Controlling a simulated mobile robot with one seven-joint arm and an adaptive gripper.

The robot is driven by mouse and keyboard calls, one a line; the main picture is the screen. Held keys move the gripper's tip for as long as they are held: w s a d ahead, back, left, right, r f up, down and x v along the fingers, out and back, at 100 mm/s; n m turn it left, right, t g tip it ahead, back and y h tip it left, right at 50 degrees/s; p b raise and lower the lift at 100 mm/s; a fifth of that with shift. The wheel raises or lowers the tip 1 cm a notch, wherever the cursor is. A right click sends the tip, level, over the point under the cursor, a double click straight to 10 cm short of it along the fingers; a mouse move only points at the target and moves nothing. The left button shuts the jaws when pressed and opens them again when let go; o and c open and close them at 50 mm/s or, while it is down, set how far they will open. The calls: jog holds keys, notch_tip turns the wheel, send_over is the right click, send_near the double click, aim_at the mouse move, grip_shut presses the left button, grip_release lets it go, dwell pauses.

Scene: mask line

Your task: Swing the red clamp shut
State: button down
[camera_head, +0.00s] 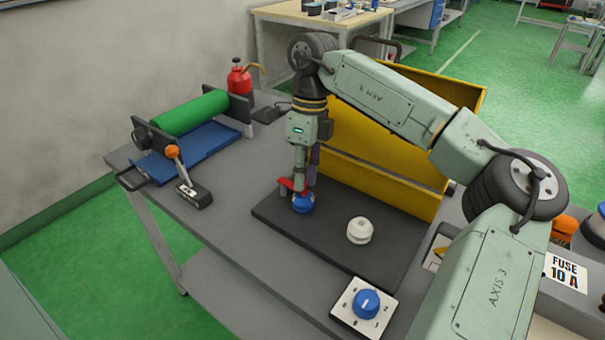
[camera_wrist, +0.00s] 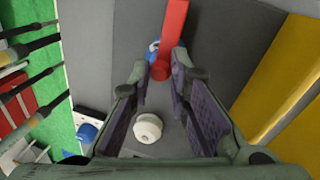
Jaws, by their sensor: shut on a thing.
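The red clamp (camera_head: 286,186) shows as a short red piece at my fingertips in the head view, partly hidden by my gripper. In the wrist view the red clamp (camera_wrist: 174,35) is a long red bar with a round end. That end lies between the fingertips of my gripper (camera_wrist: 160,75), which are shut on it. In the head view my gripper (camera_head: 304,188) points down over the dark mat. A blue round part (camera_head: 303,204) is just below the clamp; it is partly hidden by the clamp in the wrist view.
A white ridged round piece (camera_head: 359,232) stands on the dark mat (camera_head: 325,238) to the right. A yellow panel (camera_head: 385,180) rises behind the mat. A blue dial (camera_head: 366,303) is at the front edge. A green roller (camera_head: 190,112) and an orange-knobbed lever (camera_head: 173,152) are left.

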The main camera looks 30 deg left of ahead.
jog(key=c, duration=1.5)
grip_release()
jog(key=shift+w+r, duration=0.1)
jog(key=r, duration=0.4)
jog(key=w+r, duration=0.1)
jog(key=r, duration=0.2)
jog(key=w+r, duration=0.1)
jog(key=r, duration=0.3)
jog(key=shift+w+a+r, duration=0.1)
jog(key=shift+a+r, duration=0.05)
jog(key=shift+r, duration=0.2)
jog(key=shift+f, duration=0.1)
